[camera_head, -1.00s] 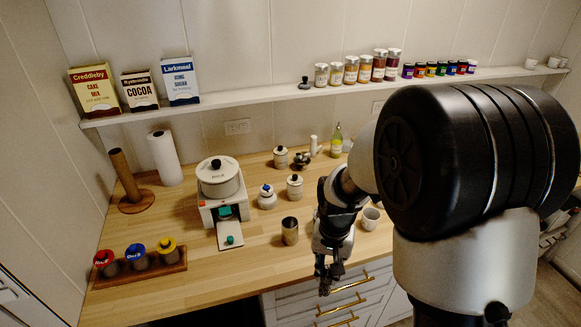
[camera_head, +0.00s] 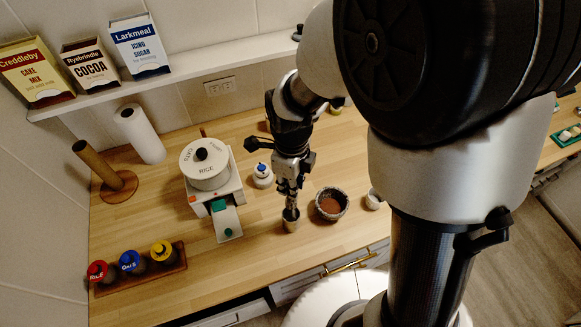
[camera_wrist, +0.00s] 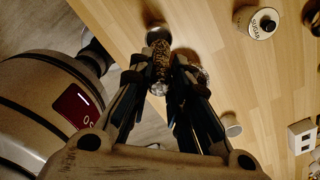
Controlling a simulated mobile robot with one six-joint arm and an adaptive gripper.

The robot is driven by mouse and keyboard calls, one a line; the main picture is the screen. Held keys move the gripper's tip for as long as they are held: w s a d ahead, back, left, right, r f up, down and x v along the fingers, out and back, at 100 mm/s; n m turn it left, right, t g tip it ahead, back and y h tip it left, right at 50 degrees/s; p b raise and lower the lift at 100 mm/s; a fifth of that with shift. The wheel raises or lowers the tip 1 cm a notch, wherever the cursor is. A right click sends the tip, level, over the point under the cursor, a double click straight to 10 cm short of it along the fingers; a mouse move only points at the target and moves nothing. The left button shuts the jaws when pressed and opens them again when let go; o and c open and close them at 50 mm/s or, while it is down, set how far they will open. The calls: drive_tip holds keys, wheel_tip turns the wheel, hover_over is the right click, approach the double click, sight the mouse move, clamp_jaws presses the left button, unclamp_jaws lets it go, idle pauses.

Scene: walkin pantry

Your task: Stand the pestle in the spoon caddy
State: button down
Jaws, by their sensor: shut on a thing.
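The fingers hide part of the pestle.
A blue-topped jar (camera_head: 262,176) is behind.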

sight(291, 208)
drive_tip(key=shift+s+f+b, duration=0.2)
drive_tip(key=shift+f+b, duration=0.1)
drive_tip(key=shift+f, duration=0.05)
drive_tip(key=shift+w+f+b, duration=0.1)
drive_tip(key=shift+f+b, duration=4.2)
drive_tip(key=shift+f, duration=1.15)
drive_tip(key=shift+f+b, duration=0.45)
drive_tip(key=shift+f, duration=0.15)
drive_tip(key=c, duration=1.4)
unclamp_jaws()
drive_tip(key=o, duration=0.5)
drive_tip(key=shift+c, duration=0.2)
drive_tip(key=shift+r, duration=0.1)
drive_tip(key=shift+r+p, duration=2.85)
drive_tip(key=shift+r, duration=0.6)
